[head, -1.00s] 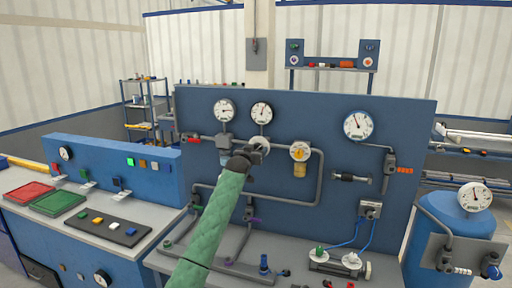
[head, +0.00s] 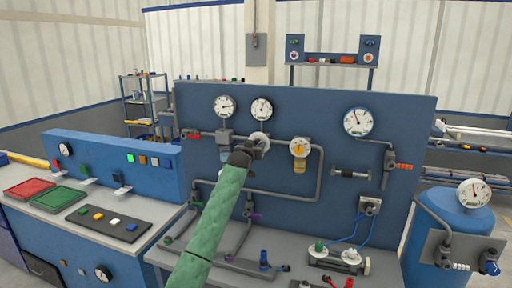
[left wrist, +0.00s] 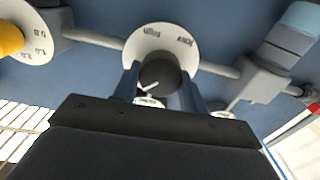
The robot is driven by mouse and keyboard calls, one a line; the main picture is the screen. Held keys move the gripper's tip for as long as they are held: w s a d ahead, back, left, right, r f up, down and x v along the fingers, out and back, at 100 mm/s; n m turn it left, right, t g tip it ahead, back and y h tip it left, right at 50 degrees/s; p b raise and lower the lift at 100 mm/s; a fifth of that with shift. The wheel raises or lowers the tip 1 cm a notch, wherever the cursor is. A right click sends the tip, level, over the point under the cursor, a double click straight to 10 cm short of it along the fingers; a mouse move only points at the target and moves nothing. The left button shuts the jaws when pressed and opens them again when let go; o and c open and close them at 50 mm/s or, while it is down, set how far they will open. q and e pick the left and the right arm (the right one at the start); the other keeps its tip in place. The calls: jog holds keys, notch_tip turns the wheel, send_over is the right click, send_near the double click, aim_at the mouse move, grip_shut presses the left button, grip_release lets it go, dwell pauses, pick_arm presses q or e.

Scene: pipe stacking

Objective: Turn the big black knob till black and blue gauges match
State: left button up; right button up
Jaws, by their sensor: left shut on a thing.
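The big black knob (left wrist: 160,74) sits in front of a round white plate (left wrist: 158,42) with printed words in the left wrist view. My left gripper (left wrist: 161,88) has one finger on each side of the knob and is shut on it. In the head view my left gripper (head: 256,147) is at the white plate (head: 260,140) on the blue panel and hides the knob. Above it are two white round gauges, a left one (head: 224,105) and a right one (head: 262,109). A larger gauge (head: 357,122) is further right. I cannot tell which gauge is black or blue. My right gripper is out of view.
A yellow-centred dial (head: 299,148) is close to the right of my left gripper. Grey pipes (head: 318,180) run across the panel. A bench (head: 210,258) with fittings stands below. A blue tank (head: 455,225) with a gauge stands at the right.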

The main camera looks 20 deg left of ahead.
pick_arm(q)
jog(key=shift+a+n+b, duration=0.15)
jog(key=shift+n+b, duration=1.35)
jog(key=shift+n, duration=2.9)
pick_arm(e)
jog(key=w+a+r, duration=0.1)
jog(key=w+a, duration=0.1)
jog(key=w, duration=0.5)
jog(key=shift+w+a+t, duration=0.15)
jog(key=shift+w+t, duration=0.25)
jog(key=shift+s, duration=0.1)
pick_arm(q)
jog(key=o, duration=1)
jog(key=shift+s+d+f+b, duration=0.15)
jog(key=shift+s+b, duration=0.75)
jog(key=shift+s, duration=1.05)
jog(key=shift+s+d+r+b, duration=0.1)
jog(key=shift+s+b, duration=0.8)
jog(key=shift+s, duration=1)
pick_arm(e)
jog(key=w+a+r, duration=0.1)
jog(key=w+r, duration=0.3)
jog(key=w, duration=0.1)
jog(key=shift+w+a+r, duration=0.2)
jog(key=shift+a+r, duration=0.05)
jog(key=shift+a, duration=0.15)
